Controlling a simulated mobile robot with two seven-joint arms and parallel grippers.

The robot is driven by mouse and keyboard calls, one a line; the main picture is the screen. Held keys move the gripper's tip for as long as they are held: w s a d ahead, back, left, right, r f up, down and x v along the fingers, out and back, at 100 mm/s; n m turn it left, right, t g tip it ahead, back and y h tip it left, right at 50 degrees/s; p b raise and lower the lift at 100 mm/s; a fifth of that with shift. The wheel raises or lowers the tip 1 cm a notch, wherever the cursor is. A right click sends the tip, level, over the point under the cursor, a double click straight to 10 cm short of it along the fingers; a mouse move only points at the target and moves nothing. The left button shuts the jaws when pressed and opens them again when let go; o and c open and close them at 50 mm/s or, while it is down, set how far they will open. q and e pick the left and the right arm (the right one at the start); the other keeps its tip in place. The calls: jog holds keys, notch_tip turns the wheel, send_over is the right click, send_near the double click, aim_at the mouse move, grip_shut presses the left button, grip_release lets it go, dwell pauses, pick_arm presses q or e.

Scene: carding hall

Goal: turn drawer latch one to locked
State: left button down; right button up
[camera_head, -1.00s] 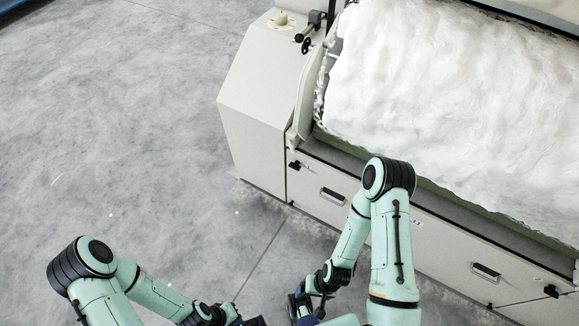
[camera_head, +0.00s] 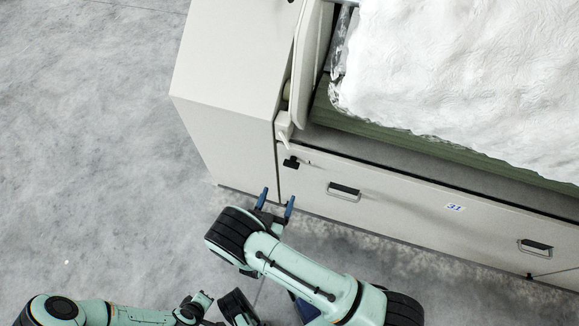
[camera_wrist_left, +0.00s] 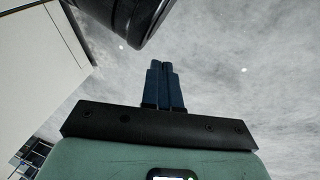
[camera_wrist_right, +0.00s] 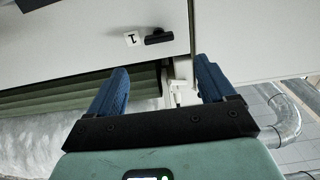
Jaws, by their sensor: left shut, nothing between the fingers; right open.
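The black drawer latch (camera_head: 291,162) sits at the left end of the drawer front (camera_head: 400,205), below the machine's green-edged bed. In the right wrist view the latch (camera_wrist_right: 159,37) is a short dark bar lying level beside a white label marked 1 (camera_wrist_right: 131,39). My right gripper (camera_head: 277,197) is open and empty, its blue fingers pointing at the drawer front just below the latch in the head view, apart from it. In the right wrist view the latch lies beyond its fingertips (camera_wrist_right: 165,76). My left gripper (camera_wrist_left: 164,66) is shut and empty, away from the latch.
A recessed handle (camera_head: 343,191) is right of the latch, then a 31 label (camera_head: 454,208) and another handle (camera_head: 535,247). A pale cabinet (camera_head: 225,90) stands to the left. White fibre (camera_head: 460,80) covers the bed. Grey floor (camera_head: 85,150) at left is clear.

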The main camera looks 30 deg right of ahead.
aim_at(290, 167)
jog(key=b+x, duration=0.2)
jog(key=x, duration=0.9)
jog(key=shift+w+d, duration=0.2)
jog(key=shift+d, duration=0.15)
pick_arm(q)
jog(key=shift+g, duration=0.8)
jog(key=s+f, duration=0.2)
jog(key=s, duration=0.1)
jog(key=s+f, duration=0.1)
jog(key=shift+s+a+f, duration=0.2)
jog(key=shift+a+f, duration=0.1)
jog(key=shift+f, duration=0.1)
pick_arm(e)
jog(key=c, duration=1.1)
jog(key=shift+o, duration=0.2)
